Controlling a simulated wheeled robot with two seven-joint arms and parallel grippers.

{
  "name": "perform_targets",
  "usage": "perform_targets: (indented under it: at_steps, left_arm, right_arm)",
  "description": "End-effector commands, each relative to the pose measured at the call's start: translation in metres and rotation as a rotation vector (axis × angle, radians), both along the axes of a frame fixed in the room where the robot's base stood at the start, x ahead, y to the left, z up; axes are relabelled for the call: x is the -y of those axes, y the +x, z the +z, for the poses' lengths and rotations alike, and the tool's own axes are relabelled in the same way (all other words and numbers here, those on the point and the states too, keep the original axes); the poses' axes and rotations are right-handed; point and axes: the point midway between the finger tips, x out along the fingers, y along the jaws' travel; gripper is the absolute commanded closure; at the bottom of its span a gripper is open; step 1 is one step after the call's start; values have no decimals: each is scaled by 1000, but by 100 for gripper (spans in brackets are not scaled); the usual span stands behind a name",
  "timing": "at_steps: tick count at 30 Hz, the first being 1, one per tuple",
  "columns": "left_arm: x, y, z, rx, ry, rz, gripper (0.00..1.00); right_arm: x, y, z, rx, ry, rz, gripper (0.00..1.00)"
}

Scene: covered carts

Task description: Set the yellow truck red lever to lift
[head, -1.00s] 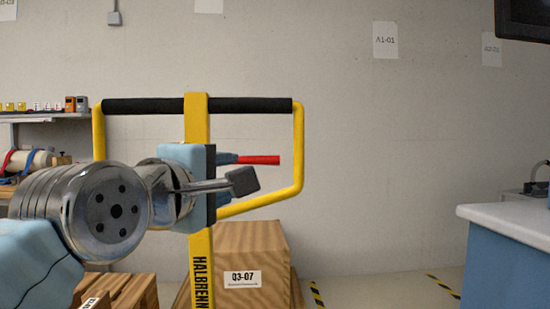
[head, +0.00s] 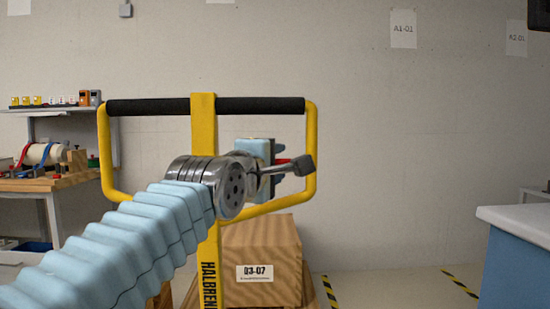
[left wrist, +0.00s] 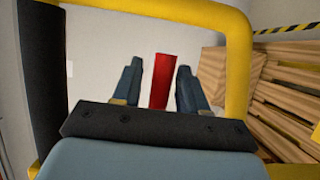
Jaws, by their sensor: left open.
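The yellow truck handle (head: 204,130) stands upright ahead, a yellow frame with a black grip bar across the top. Its red lever (head: 283,161) shows only as a small bit of red beside my left gripper (head: 285,169), which hides most of it. In the left wrist view the red lever (left wrist: 162,82) appears in the gap between the two open fingers of my left gripper (left wrist: 160,68). No contact with either finger shows, and I cannot tell how deep the lever sits between them. My right gripper is not in view.
The yellow side tube (left wrist: 238,60) of the handle passes close to one finger. A wooden box (head: 262,265) sits behind the handle. A bench with shelves (head: 50,185) stands at the left, and a white-topped blue counter (head: 515,225) at the right.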

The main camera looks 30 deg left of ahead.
Motion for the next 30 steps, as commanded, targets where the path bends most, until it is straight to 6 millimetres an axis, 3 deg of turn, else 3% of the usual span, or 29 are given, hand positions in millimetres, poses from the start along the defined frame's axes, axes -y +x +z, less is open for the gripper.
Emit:
perform_targets:
  at_steps: [10, 18, 26, 30]
  left_arm:
    - [-1, 4, 0, 0, -1, -1, 59]
    - [-1, 4, 0, 0, -1, -1, 100]
    - [-1, 4, -1, -1, 1, 0, 100]
    - [-1, 4, -11, -56, 89, 0, 100]
  right_arm:
    - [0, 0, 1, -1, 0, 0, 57]
    - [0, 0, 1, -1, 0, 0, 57]
    - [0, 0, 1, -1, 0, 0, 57]
    - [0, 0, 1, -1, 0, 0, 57]
